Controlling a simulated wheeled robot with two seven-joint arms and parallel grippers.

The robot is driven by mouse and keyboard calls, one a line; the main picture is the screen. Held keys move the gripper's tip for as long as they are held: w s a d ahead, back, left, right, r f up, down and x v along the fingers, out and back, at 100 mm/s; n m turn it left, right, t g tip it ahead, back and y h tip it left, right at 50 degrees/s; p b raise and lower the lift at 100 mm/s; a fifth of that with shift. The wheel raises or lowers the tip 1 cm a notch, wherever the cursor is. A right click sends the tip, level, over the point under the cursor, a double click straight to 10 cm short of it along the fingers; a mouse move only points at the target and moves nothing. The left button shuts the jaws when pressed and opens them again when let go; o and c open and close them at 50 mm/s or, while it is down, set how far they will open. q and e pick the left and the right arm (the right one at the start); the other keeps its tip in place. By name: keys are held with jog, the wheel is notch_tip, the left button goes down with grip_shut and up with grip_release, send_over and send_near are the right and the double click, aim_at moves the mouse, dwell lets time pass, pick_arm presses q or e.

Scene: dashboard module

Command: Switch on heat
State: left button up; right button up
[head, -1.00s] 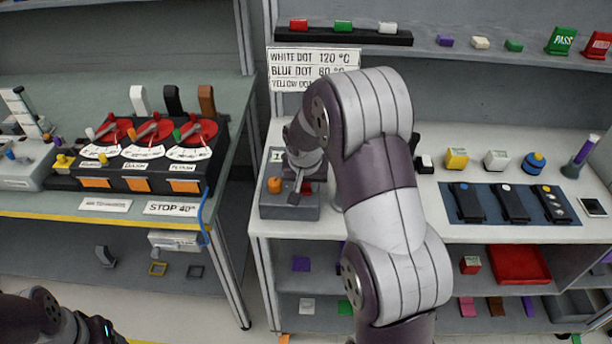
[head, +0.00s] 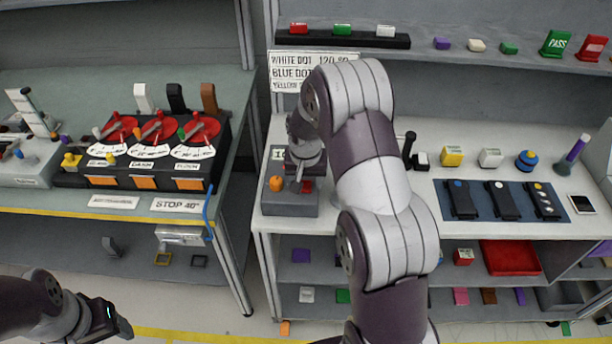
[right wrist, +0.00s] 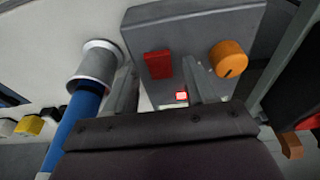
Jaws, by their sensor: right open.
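The grey control box (head: 290,205) stands at the left end of the right-hand bench. It has an orange knob (head: 276,184) and a red switch (head: 308,187), partly hidden by my gripper in the head view. My right gripper (head: 299,176) points down just above the box. In the right wrist view, its open fingers (right wrist: 162,88) lie on either side of the red switch (right wrist: 158,65), with the orange knob (right wrist: 229,58) outside them. A small red light (right wrist: 182,96) glows on the box. Contact cannot be told. My left gripper (head: 112,322) is low at left, jaws unclear.
A blue cylinder with a grey collar (right wrist: 95,70) stands close beside the gripper in the right wrist view. Left, a panel with several red dials (head: 160,128) sits on another bench. A dark blue mat (head: 470,212) with black devices lies at right. Shelves hang above.

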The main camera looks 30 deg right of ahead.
notch_tip(320, 180, up, 12)
jog(key=s+a+b, duration=0.1)
jog(key=s, duration=0.1)
jog(key=shift+r, duration=0.15)
jog(key=shift+a, duration=0.1)
